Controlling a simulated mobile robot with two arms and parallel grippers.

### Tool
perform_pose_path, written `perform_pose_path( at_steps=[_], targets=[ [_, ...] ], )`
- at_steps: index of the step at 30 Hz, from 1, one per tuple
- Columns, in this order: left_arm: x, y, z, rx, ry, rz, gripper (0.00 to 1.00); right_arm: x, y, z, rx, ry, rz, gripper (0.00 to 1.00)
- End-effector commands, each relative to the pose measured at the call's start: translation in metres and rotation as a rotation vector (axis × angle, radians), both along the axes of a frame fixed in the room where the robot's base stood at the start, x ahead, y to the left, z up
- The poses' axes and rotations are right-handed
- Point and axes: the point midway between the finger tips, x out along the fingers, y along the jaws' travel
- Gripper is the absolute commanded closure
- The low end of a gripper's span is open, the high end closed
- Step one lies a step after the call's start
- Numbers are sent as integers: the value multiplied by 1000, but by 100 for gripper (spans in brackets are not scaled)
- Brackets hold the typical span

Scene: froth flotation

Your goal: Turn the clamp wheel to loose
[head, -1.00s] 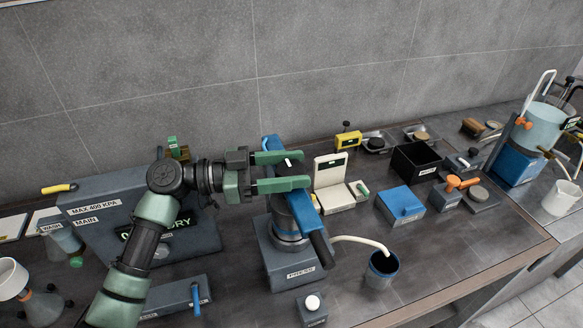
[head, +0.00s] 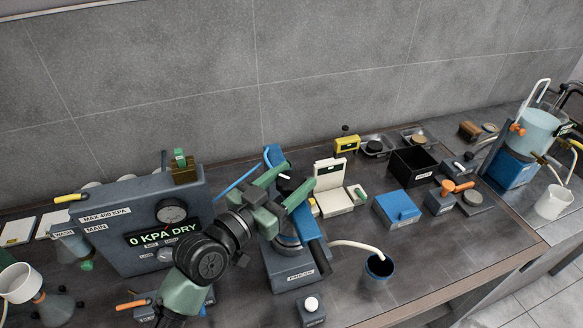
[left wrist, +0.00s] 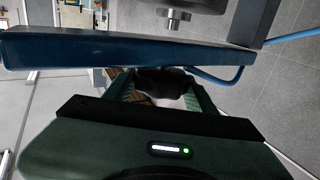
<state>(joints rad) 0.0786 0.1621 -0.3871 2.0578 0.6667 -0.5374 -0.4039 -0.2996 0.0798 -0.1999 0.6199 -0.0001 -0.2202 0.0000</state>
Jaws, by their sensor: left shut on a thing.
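The clamp wheel (head: 285,180) is a dark wheel with a white mark, at the top of the press (head: 290,268) with its blue frame. My left gripper (head: 296,177) has one green finger on each side of the wheel and is shut on it, pointing up and to the right in the head view. In the left wrist view the dark wheel (left wrist: 165,82) sits between the two green fingers, partly hidden behind the blue bar (left wrist: 120,50). The press's lower body is partly hidden by my arm. My right gripper is not in view.
A grey box with a gauge and the display "0 KPA DRY" (head: 163,234) stands left of my arm. A pale hose (head: 355,246) runs from the press to a dark blue-rimmed cup (head: 379,268). A black bin (head: 415,165) and a blue box (head: 398,208) stand to the right.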

Motion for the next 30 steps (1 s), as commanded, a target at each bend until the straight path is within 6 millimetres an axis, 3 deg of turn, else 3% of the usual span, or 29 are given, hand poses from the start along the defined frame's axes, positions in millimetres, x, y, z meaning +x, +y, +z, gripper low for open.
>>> perform_pose_path(
  at_steps=[12, 29, 30],
  targets=[
    [0, 0, 0, -5, 2, 188, 85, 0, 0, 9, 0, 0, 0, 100],
    [1, 0, -1, 1, 0, 215, 85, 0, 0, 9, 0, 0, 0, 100],
    [1, 0, -1, 1, 0, 215, 36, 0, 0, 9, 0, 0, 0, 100]
  ],
)
